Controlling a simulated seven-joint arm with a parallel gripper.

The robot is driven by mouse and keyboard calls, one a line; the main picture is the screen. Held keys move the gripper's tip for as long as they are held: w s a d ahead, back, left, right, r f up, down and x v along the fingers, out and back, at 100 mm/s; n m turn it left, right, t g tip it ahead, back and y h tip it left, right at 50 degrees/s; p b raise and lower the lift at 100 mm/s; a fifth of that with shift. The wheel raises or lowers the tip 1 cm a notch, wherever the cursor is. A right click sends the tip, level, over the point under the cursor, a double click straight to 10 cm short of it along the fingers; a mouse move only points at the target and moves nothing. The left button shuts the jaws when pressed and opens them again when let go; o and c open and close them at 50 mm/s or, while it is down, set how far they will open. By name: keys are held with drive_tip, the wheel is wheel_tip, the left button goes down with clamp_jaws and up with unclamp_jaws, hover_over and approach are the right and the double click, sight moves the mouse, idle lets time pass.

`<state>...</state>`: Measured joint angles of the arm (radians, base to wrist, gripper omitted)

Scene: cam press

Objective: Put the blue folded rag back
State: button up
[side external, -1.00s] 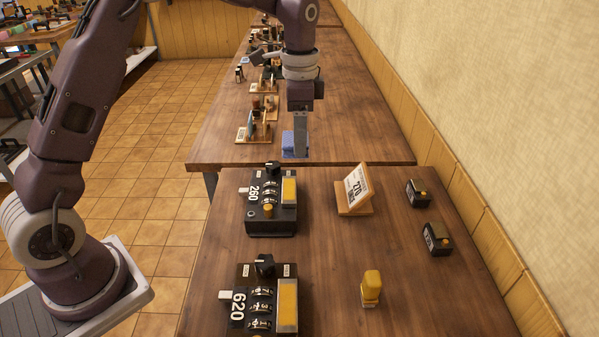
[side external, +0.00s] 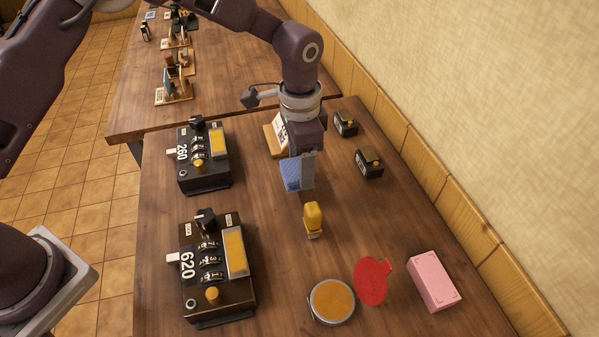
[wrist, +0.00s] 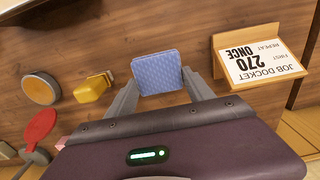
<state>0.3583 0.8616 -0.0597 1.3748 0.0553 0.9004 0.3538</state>
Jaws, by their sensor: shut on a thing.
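The blue folded rag (side external: 291,175) is in my gripper (side external: 301,163), over the near table in the side view. In the wrist view the rag (wrist: 157,72) shows its flat blue patterned face between the two grey fingers of my gripper (wrist: 160,84). The fingers are shut on it. In the side view the rag hangs beyond the yellow-handled stamp and in front of the job docket stand. I cannot tell its exact height above the table.
A yellow stamp (side external: 313,220) stands near the rag. The job docket stand (side external: 275,138) is behind my gripper. Two black machines (side external: 218,270) (side external: 203,158) are at left, two small black devices (side external: 369,163) (side external: 345,124) at right. A round pad (side external: 332,301), red paddle (side external: 371,281) and pink box (side external: 433,280) lie in front.

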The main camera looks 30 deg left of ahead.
drive_tip(key=shift+f, duration=1.45)
drive_tip(key=o, duration=1.3)
drive_tip(key=shift+f, duration=0.1)
